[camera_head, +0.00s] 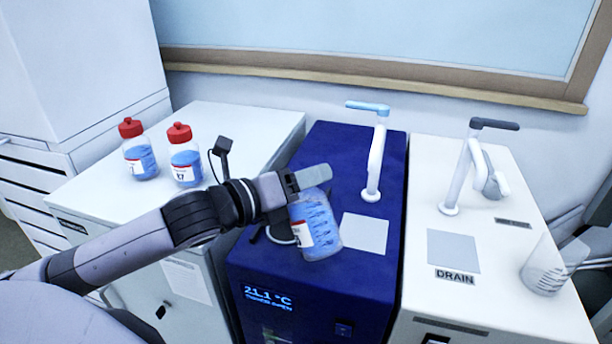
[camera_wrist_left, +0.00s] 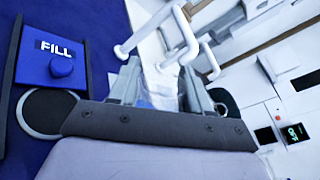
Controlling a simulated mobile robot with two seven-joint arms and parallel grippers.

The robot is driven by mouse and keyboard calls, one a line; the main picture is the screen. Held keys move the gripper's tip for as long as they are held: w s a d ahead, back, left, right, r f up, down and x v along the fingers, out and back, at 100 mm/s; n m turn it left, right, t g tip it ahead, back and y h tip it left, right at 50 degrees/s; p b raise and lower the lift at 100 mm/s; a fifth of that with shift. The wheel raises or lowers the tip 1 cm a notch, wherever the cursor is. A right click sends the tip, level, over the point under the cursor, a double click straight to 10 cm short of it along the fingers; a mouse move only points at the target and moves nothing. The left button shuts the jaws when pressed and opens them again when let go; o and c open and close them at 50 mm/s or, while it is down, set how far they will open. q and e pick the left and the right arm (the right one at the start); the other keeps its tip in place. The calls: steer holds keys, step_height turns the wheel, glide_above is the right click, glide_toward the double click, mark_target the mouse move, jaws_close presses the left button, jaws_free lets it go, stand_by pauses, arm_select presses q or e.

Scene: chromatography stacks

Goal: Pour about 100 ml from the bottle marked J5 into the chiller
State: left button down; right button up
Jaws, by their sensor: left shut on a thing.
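My left gripper (camera_head: 300,182) is shut on a clear bottle (camera_head: 318,235) of blue liquid, above the blue chiller (camera_head: 262,262). The bottle leans slightly, its base towards the lower right. The gripper hides its top, and its label is too small to read. In the left wrist view, the fingers (camera_wrist_left: 160,88) close around the pale bottle (camera_wrist_left: 158,90). That view also shows the chiller's FILL plate (camera_wrist_left: 62,47) with a blue knob (camera_wrist_left: 61,66) and a dark round port with a pale rim (camera_wrist_left: 48,112).
Two red-capped bottles (camera_head: 140,160) (camera_head: 185,165) stand on the white cabinet (camera_head: 225,120) at left. A white tap (camera_head: 375,165) rises from the chiller. The white DRAIN unit (camera_head: 480,300) at right has another tap (camera_head: 458,180) and a clear beaker (camera_head: 545,268).

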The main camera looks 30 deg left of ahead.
arm_select(q)
steer(key=shift+f+n, duration=0.15)
steer(key=shift+n, duration=0.15)
steer(key=shift+f+n+p, duration=0.35)
steer(key=shift+n+p, duration=0.05)
steer(key=shift+n, duration=0.1)
stand_by(0.4)
steer(key=shift+a+f+n+g, duration=0.1)
steer(key=shift+f+n+g, duration=0.2)
steer(key=shift+n, duration=0.1)
steer(key=shift+f, duration=0.1)
steer(key=shift+f+p, duration=0.1)
steer(key=shift+p, duration=0.2)
steer(key=shift+w+a+f+n+h, duration=0.1)
steer(key=shift+f+n+h, duration=0.25)
steer(key=shift+n, duration=0.25)
steer(key=shift+f, duration=0.1)
